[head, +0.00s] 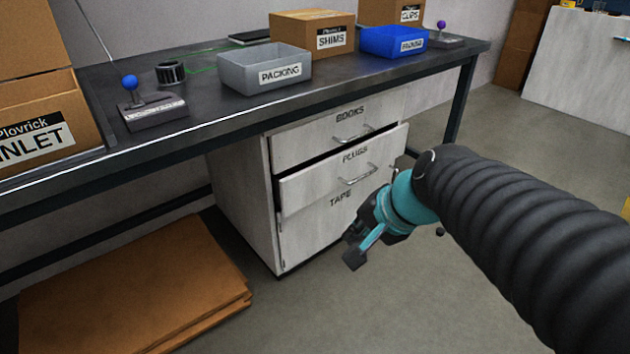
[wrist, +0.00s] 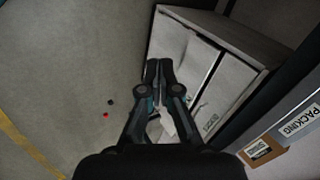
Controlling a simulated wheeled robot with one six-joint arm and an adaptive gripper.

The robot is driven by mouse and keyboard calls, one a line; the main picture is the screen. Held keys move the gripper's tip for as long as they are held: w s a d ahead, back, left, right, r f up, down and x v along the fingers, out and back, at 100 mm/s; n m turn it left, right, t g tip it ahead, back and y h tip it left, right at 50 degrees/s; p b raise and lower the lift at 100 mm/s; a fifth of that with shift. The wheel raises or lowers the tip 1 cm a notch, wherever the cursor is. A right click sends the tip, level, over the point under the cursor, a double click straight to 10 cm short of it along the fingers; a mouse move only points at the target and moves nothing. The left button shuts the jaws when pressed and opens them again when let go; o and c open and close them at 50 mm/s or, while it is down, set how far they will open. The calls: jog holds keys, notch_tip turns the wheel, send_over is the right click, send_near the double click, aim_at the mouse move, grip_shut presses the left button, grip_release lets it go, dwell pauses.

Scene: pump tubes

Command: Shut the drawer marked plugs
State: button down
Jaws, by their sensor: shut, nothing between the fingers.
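The drawer marked PLUGS (head: 335,180) is the middle one of a white cabinet under the bench. It stands out a little from the cabinet, with a dark gap along its top edge. My gripper (head: 352,248) is in front of the cabinet, lower than the PLUGS handle, and hides part of the TAPE drawer (head: 310,228). In the wrist view my gripper (wrist: 158,64) has its fingers together, empty, with the cabinet (wrist: 190,48) beyond them. I cannot tell whether the fingers touch the cabinet.
The BOOKS drawer (head: 310,140) above looks closed. The bench (head: 200,105) overhangs the cabinet and carries a grey PACKING bin (head: 235,75), a blue bin (head: 385,42) and boxes. Flat cardboard (head: 130,285) lies on the floor at left. The floor before the cabinet is mostly clear.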

jog(key=w+a+f+m+t+y+b, duration=0.1)
jog(key=w+a+f+m+y+b, duration=0.15)
jog(key=w+m, duration=0.75)
jog(key=m+t+b, duration=0.3)
jog(key=m, duration=0.8)
send_near(305, 177)
jog(key=shift+y, duration=0.25)
jog(key=x, duration=0.2)
jog(key=f+b+x, duration=0.1)
jog(key=x, duration=0.2)
jog(key=shift+d+f, duration=0.1)
jog(key=shift+d, duration=0.05)
jog(key=shift+w+a, duration=0.4)
jog(key=shift+w, duration=0.2)
